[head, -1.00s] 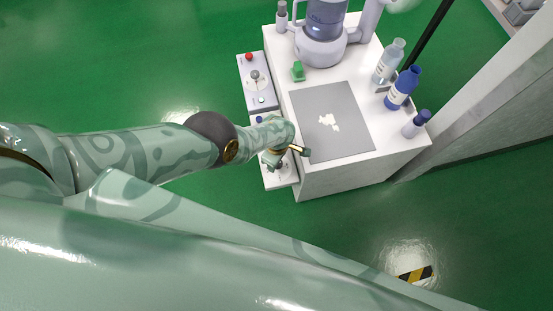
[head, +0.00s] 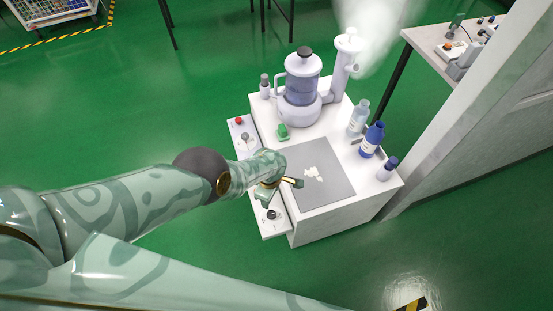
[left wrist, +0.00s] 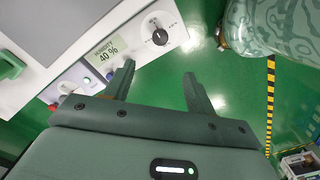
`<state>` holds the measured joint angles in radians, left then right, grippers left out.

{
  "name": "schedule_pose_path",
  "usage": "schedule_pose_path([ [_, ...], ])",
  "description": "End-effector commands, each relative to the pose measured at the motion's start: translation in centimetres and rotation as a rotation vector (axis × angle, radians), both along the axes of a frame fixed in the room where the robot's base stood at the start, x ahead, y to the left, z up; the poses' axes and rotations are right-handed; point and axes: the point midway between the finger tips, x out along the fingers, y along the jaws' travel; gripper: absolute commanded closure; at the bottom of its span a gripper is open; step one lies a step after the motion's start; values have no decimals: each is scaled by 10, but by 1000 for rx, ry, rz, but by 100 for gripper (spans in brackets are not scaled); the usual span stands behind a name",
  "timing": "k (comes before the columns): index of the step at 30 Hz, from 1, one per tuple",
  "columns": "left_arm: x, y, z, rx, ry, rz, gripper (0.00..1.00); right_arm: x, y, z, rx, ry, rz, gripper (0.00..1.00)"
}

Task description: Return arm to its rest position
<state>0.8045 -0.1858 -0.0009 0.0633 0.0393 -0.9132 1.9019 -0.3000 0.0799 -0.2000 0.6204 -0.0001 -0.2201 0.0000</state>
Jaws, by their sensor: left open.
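My left arm comes in from the left in the head view. Its gripper (head: 284,187) is above the front left edge of the white cabinet (head: 325,221), beside the grey mat (head: 338,184). In the left wrist view the two fingers of this gripper (left wrist: 158,76) are apart with nothing between them. Below and ahead of them is a control panel (left wrist: 185,32) with a humidity display (left wrist: 106,49) reading 40% and a black knob (left wrist: 159,37). The fingers appear apart from the panel. My right gripper is not in view.
On the cabinet stand a humidifier-like device (head: 301,113) giving off mist, a clear bottle (head: 358,119), blue bottles (head: 371,141) and a green block (head: 283,131). A wall (head: 452,128) stands at right. Green floor is open left of the cabinet.

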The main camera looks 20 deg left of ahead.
Motion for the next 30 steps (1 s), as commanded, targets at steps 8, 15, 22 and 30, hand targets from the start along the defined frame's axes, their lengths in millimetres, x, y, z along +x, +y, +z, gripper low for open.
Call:
schedule_pose_path([
  [8,0,0,0,0,-1,-30,44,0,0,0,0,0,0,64],
  [15,48,-8,14,-7,-195,-504,44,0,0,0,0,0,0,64],
  [22,1,37,-47,178,-362,-1198,44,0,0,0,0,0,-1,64],
  [30,-215,89,-130,229,-255,-1660,44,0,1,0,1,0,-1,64],
])
